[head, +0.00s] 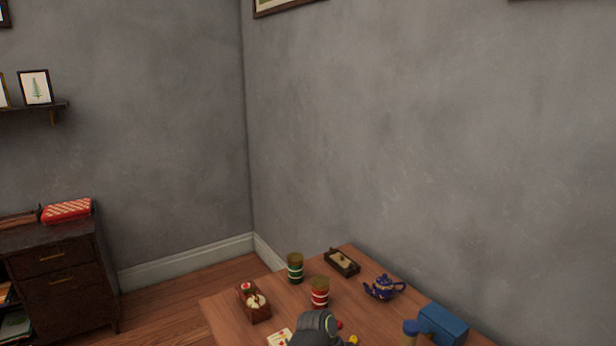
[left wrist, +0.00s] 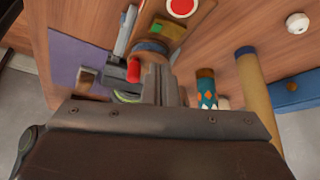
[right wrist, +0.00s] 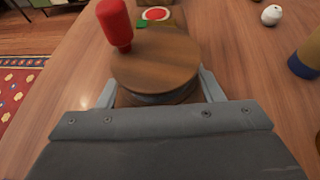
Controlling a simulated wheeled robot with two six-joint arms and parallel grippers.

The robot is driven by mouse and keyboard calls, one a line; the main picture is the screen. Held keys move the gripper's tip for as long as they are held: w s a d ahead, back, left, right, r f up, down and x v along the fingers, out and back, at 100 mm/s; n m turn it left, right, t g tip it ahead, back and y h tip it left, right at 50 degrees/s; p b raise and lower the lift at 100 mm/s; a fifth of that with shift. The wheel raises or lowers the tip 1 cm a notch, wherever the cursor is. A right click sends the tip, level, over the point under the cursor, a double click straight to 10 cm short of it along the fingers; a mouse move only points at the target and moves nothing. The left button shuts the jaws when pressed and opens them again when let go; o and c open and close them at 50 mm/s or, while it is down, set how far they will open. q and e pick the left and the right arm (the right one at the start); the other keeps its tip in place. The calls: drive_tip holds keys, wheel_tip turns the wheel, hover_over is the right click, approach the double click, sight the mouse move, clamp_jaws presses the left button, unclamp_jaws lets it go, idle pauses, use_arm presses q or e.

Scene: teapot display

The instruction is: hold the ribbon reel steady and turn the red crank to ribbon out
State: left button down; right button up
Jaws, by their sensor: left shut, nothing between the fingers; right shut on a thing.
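The ribbon reel is a round wooden disc (right wrist: 158,62) in the right wrist view, with a red crank knob (right wrist: 115,22) standing at its left far edge. My right gripper (right wrist: 157,92) is shut around the reel, one grey finger on each side. In the left wrist view my left gripper (left wrist: 163,72) is shut and empty. The red crank knob (left wrist: 134,70) shows just left of its fingers; contact cannot be told. The reel (left wrist: 151,48) is partly hidden behind the fingers. In the head view a dark arm part (head: 317,328) covers this area.
A tan roll with a blue end (right wrist: 308,58) and a blue box (head: 443,323) lie to the right. A blue teapot (head: 382,289), a red tin (head: 320,291), a green tin (head: 295,267) and a wooden tray (head: 342,262) stand farther back. A patterned bottle (left wrist: 206,92) is near my left gripper.

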use_arm(q)
drive_tip(key=shift+s+a, duration=0.1)
drive_tip(key=shift+s, duration=0.15)
idle(0.5)
drive_tip(key=shift+s+a, duration=0.4)
drive_tip(key=shift+s, duration=0.45)
drive_tip(key=shift+s+d, duration=0.1)
drive_tip(key=shift+s, duration=0.25)
wheel_tip(320, 180, up, 6)
drive_tip(key=shift+w+a, duration=0.15)
drive_tip(key=shift+a, duration=0.2)
idle(0.6)
drive_tip(key=shift+r, duration=0.1)
